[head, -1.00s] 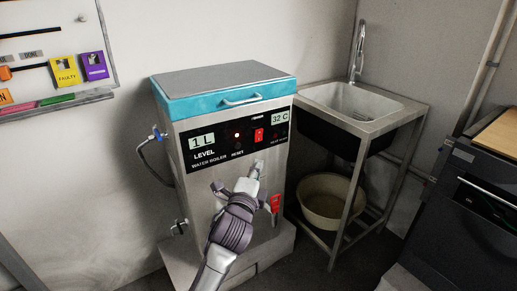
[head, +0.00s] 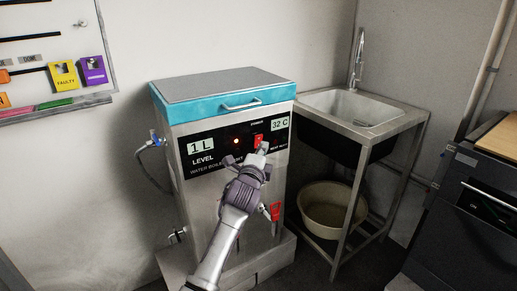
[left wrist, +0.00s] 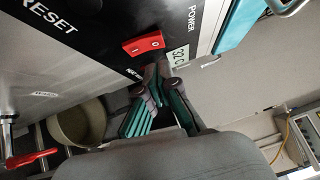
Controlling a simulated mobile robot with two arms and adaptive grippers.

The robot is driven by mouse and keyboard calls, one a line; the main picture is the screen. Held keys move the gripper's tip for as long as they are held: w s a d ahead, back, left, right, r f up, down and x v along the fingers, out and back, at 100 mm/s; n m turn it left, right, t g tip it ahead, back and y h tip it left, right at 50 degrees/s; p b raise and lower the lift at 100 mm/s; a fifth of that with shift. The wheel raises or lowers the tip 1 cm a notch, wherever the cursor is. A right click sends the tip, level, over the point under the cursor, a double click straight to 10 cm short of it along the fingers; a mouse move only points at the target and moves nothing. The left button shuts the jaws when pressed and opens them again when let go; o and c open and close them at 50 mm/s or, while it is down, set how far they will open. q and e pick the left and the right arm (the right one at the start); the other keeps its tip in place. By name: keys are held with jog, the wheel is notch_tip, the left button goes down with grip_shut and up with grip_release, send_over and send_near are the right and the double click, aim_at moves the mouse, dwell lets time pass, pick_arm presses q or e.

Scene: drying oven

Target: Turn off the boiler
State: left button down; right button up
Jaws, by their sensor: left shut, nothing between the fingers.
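The water boiler (head: 200,108) is a steel box with a teal top band and a black front panel reading 1 L and 32 C. Its red power switch (head: 258,138) is on the right of the panel; it also shows in the left wrist view (left wrist: 143,43). My left gripper (head: 262,150) is shut and empty, its tips at the panel just below the switch. In the left wrist view its fingers (left wrist: 158,95) are close beside the switch; I cannot tell whether they touch it. My right gripper is out of view.
A red-handled tap (head: 275,211) is low on the boiler's front. A steel sink (head: 360,107) with a basin (head: 328,207) below stands to the right. A dark appliance (head: 470,210) is at the far right. A board (head: 50,50) hangs on the left wall.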

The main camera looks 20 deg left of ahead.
aim_at(258, 141)
pick_arm(q)
jog(key=shift+w+a+r, duration=0.2)
jog(key=shift+w+a, duration=0.55)
jog(key=shift+a, duration=0.2)
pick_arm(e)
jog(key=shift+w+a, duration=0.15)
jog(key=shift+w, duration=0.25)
pick_arm(q)
jog(key=shift+r, duration=0.1)
jog(key=shift+a+r+p, duration=0.1)
jog(key=shift+r+p, duration=0.1)
jog(key=shift+p, duration=0.35)
jog(key=shift+w+f, duration=0.1)
jog(key=shift+f, duration=0.1)
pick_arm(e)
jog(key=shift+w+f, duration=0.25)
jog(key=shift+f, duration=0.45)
